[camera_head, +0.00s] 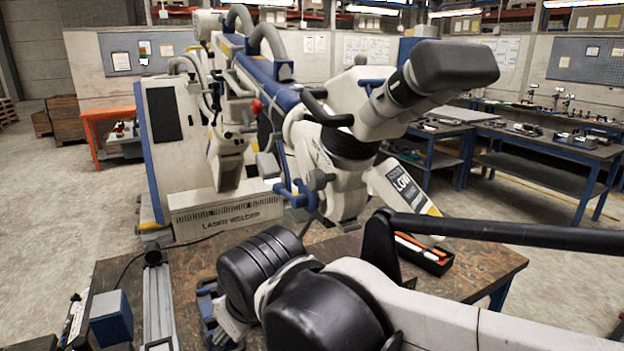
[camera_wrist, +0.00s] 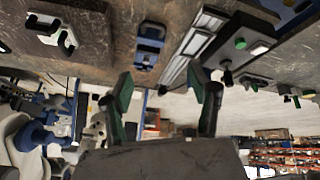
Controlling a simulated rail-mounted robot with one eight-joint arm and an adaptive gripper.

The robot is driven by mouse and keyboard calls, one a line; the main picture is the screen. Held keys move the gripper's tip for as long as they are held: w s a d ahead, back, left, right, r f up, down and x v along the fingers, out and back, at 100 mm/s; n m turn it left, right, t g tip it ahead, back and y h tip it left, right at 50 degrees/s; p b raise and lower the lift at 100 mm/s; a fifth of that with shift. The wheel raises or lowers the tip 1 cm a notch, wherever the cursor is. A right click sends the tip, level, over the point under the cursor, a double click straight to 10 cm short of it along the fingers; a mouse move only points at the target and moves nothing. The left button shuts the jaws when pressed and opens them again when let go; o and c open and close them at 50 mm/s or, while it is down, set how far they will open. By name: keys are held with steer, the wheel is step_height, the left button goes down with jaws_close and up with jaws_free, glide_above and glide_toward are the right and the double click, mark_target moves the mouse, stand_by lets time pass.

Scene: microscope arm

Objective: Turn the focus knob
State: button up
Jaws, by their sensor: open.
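The large white and blue microscope arm (camera_head: 345,190) with the "Laser Welder" label on its base stands behind the table, its dark eyepiece end (camera_head: 455,65) pointing up to the right. A blue knob-like part (camera_head: 295,190) shows low on its front; I cannot tell for sure that it is the focus knob. Blue rounded parts of the machine (camera_wrist: 38,138) also show at the left edge of the wrist view. My gripper (camera_wrist: 165,95) is open, its two green-padded fingers wide apart with nothing between them. In the head view my gripper cannot be made out.
A brown worktable (camera_head: 470,265) lies in front of the machine. It carries a black tray with orange-handled tools (camera_head: 425,255), a blue box (camera_head: 111,318) and a metal rail (camera_head: 158,305). Workbenches (camera_head: 550,145) stand at the right. Open floor lies at the left.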

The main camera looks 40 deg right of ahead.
steer(key=w+d+r+n+g+h+p, duration=0.45)
steer(key=w+d+r+n+h, duration=0.2)
steer(key=d+r, duration=0.3)
steer(key=n+g+h+p, duration=0.4)
steer(key=n+g+h, duration=0.1)
steer(key=n+h, duration=0.1)
glide_toward(310, 181)
steer(key=shift+m, duration=0.25)
steer(key=p+x, duration=0.2)
steer(key=x, duration=0.9)
steer(key=shift+r, duration=0.1)
steer(key=shift+c, duration=0.5)
steer(key=c, duration=1)
